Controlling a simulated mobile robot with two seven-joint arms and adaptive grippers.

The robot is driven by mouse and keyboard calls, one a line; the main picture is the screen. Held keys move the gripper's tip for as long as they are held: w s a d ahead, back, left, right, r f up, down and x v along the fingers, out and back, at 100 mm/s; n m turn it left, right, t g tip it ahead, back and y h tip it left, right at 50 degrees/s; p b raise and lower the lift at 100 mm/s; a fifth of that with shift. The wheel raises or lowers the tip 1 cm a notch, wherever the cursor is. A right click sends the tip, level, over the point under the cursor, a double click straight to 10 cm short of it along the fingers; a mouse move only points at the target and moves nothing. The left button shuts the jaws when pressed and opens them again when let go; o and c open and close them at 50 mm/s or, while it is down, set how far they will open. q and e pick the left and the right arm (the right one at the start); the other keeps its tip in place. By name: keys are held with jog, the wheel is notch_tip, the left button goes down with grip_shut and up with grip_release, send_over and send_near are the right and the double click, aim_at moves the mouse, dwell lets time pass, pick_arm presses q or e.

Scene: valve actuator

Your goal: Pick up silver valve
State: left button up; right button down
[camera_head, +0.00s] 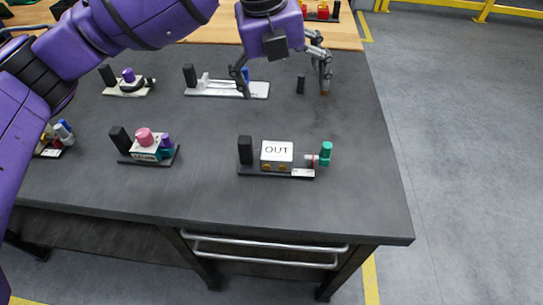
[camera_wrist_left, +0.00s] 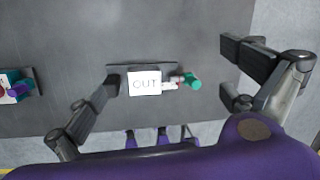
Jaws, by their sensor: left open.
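A long white plate (camera_head: 257,92) at the back middle carries a black block, a pale silvery fitting (camera_head: 205,82) and a blue part (camera_head: 245,76). The silvery fitting is the closest match to the silver valve, but its details are too small to confirm. My left gripper (camera_head: 286,94) is open and empty above the table. In the left wrist view, the open fingers (camera_wrist_left: 171,84) frame the white OUT box (camera_wrist_left: 145,83). My right gripper is not in view.
The OUT box (camera_head: 277,151) sits on a dark base with a green knob (camera_head: 326,148) beside it. A pink-knobbed unit (camera_head: 145,138) is at left. The table's right side (camera_head: 365,150) is clear.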

pick_arm(q)
jog(key=s+a+f+m+g+y, duration=0.2)
jog(key=s+a, duration=0.1)
jog(key=s, duration=0.2)
send_over(266, 149)
jog(key=shift+m, duration=0.3)
jog(key=f, duration=0.6)
jog(key=shift+s+d+f, duration=0.1)
jog(key=shift+s+f, duration=0.1)
jog(key=shift+s, duration=0.2)
jog(key=f, duration=0.5)
jog(key=shift+w+f, duration=0.3)
jog(key=shift+f, duration=0.1)
jog(key=c, duration=1.6)
notch_tip(266, 149, up, 9)
jog(key=shift+f, duration=4.05)
